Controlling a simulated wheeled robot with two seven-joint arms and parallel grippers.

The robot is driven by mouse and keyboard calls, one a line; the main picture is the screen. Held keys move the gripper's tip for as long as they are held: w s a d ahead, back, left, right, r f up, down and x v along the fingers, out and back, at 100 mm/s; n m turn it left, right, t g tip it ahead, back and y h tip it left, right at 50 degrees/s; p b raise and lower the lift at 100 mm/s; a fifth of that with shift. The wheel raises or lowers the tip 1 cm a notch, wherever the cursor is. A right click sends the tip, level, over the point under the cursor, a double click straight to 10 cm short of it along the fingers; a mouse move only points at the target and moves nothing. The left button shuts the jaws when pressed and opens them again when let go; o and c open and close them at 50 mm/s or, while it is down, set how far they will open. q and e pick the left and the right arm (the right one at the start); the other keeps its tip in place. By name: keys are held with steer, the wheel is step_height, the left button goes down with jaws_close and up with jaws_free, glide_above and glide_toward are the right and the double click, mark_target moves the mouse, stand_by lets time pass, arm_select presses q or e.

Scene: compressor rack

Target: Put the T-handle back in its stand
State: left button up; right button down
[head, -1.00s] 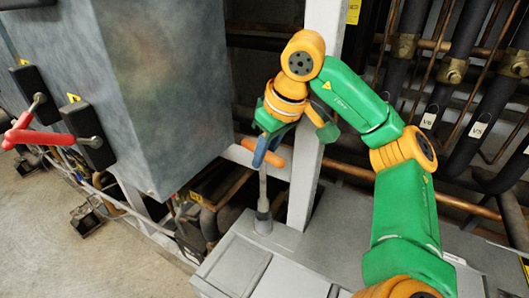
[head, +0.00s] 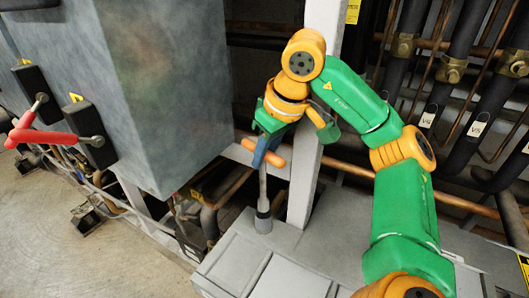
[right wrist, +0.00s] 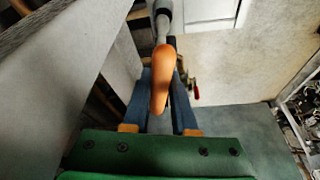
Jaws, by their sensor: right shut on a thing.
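The T-handle has an orange crossbar (head: 275,159) and a grey shaft. In the head view it stands nearly upright, with the shaft's lower end at the dark grey round stand (head: 263,222) on the light grey cabinet top. I cannot tell how deep the shaft sits. My right gripper (head: 263,149) has blue fingers and is shut on the T-handle near its crossbar. In the right wrist view, the orange crossbar (right wrist: 161,82) points toward the camera between the blue fingers, with the grey shaft beyond. My left gripper is not in view.
A white upright post (head: 308,170) stands just right of the T-handle. A large grey box (head: 165,90) is on the left, with a red lever (head: 50,137) on its side. Copper and black pipes (head: 440,100) run behind my arm. The cabinet top (head: 290,245) around the stand is clear.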

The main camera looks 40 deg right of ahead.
mark_target(265, 180)
steer(key=shift+f+b, duration=1.5)
steer(key=shift+f, duration=0.35)
steer(key=shift+f+b, duration=1.25)
steer(key=shift+f, duration=0.65)
steer(key=c, duration=0.6)
jaws_free()
